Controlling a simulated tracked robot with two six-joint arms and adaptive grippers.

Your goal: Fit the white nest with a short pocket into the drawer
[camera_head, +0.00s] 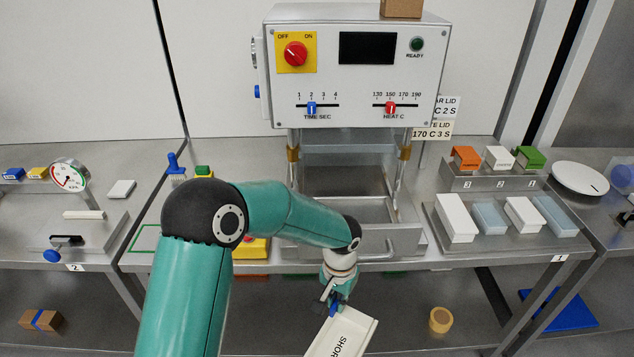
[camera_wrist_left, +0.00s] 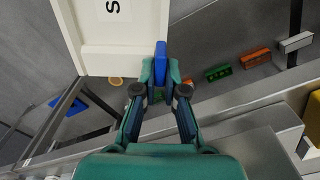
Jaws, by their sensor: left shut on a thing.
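The white nest (camera_head: 342,335) is a tray-like piece with black lettering beginning "SHOR"; it hangs in front of the bench, tilted, and is cut off by the bottom edge. It also shows in the wrist view (camera_wrist_left: 125,45). My left gripper (camera_head: 337,299) is shut on the nest at its edge; in the wrist view the fingers (camera_wrist_left: 160,75) close around a blue piece at the nest's side. The drawer (camera_head: 375,241) is a metal tray with a front handle under the white machine (camera_head: 350,65); my arm partly hides it. My right gripper is not in view.
White and pale-blue blocks lie on a rack (camera_head: 505,240) to the right, below small coloured blocks on a step. A gauge (camera_head: 69,177) stands left. A yellow-based button box (camera_head: 254,248) is partly behind my arm. A tape roll (camera_head: 440,320) lies on the lower shelf.

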